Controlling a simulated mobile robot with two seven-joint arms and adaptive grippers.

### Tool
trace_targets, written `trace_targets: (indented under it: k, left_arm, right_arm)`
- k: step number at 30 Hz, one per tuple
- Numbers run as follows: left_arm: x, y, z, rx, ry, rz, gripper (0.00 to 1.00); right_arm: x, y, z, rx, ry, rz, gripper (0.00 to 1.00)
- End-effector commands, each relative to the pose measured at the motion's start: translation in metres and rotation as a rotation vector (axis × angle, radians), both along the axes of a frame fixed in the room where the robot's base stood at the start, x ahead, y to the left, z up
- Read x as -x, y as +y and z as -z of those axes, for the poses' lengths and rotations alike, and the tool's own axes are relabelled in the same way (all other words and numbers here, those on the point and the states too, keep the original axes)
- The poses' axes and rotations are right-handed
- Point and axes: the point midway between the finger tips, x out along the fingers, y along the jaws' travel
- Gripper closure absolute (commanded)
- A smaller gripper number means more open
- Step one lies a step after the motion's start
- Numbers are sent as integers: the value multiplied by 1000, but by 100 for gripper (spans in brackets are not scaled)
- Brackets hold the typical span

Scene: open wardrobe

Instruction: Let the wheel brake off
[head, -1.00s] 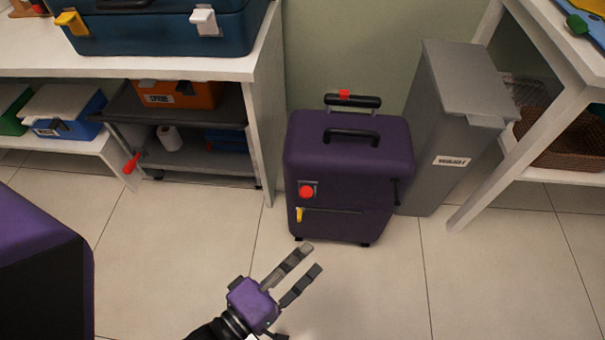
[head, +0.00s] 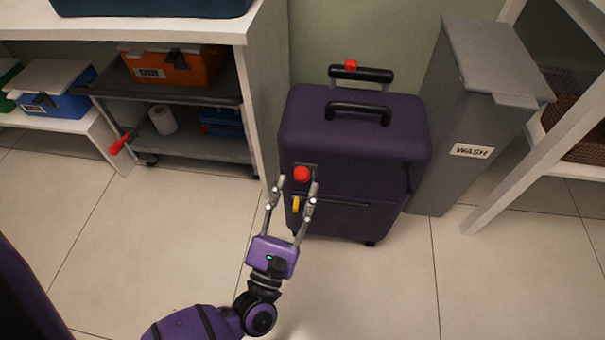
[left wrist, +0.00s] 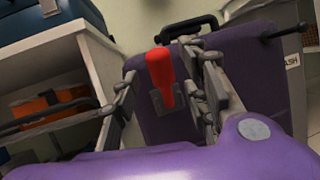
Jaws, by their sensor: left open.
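A dark purple suitcase (head: 345,150) stands upright on the floor in the head view. A red lever (head: 302,174) sticks out from a grey plate on its front. A small yellow tab (head: 295,204) is below it. In the left wrist view the red lever (left wrist: 161,76) shows as a long grip on its plate. My left gripper (head: 297,186) is open, with its fingertips on either side of the lever. I cannot tell whether they touch it. My right gripper is out of view.
A grey bin (head: 470,120) labelled WASH stands right of the suitcase, near a white shelf frame. A white bench (head: 268,90) stands left, with a grey cart (head: 195,148) under it that has a red-ended handle (head: 118,145). The floor in front is clear.

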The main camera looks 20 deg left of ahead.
Motion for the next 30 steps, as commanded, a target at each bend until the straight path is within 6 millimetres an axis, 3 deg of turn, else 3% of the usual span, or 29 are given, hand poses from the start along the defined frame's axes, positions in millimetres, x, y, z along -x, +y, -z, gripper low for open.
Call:
trace_targets:
  k: [9, 19, 28, 30]
  left_arm:
    - [-36, 2, -14, -1, 1, 0, 59]
    - [-40, 2, -16, -2, 2, 1, 60]
    - [-40, 2, -16, -3, 2, 0, 99]
    - [-40, 2, -16, -3, 2, 0, 100]
  right_arm:
    - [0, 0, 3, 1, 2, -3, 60]
    - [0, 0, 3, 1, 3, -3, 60]
    - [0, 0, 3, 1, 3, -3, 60]
    - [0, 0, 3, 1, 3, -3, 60]
